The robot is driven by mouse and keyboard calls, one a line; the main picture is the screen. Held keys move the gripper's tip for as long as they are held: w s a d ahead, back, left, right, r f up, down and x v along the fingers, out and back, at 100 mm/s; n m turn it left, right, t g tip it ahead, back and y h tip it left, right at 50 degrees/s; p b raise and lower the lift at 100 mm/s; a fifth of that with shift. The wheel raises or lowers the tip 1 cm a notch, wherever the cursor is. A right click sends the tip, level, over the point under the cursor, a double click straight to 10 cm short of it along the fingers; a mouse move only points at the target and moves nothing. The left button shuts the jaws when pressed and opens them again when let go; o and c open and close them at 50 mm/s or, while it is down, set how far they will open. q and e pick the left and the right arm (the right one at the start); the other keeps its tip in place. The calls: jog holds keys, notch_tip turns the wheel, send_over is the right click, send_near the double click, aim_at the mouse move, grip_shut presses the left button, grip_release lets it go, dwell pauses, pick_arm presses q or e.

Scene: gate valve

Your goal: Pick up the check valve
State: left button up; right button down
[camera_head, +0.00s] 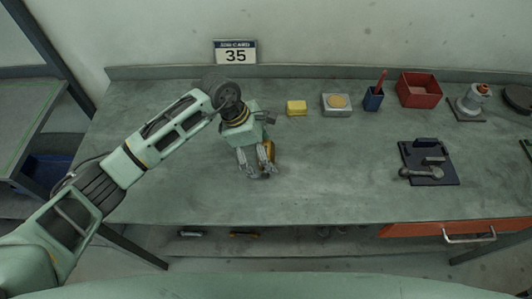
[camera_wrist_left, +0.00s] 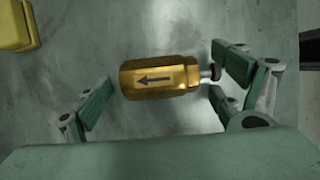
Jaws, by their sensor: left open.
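The check valve (camera_wrist_left: 160,78) is a brass-coloured body with a black arrow pointing left and a silver stem with a dark end at its right. It lies on the workbench between the spread fingers of my left gripper (camera_wrist_left: 170,95). The right fingers are close to the stem end; the left fingers are apart from the body. In the head view my left gripper (camera_head: 257,172) points down over the bench, and a bit of the brass check valve (camera_head: 269,150) shows behind its fingers. The rest of it is hidden there. My right gripper is not in view.
A yellow block (camera_head: 297,107), a grey box with a tan disc (camera_head: 338,104), a blue cup (camera_head: 373,99) and a red bin (camera_head: 419,90) stand along the back. A dark plate with a lever (camera_head: 428,165) lies right. The bench's (camera_head: 330,180) middle is clear.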

aim_at(270, 151)
pick_arm(q)
jog(key=c, duration=1.3)
jog(key=shift+r, duration=0.1)
jog(key=shift+c, duration=0.2)
jog(key=shift+w+r+b, duration=0.1)
jog(key=shift+r+b, duration=0.35)
jog(key=shift+r, duration=0.15)
notch_tip(270, 151, up, 3)
jog(key=shift+f+b, duration=0.1)
jog(key=shift+b, duration=0.65)
jog(key=s+d+r+b, duration=0.3)
jog(key=s+d+r, duration=0.3)
jog(key=d, duration=0.4)
jog(key=shift+r+b, duration=0.35)
jog(key=shift+r, duration=0.15)
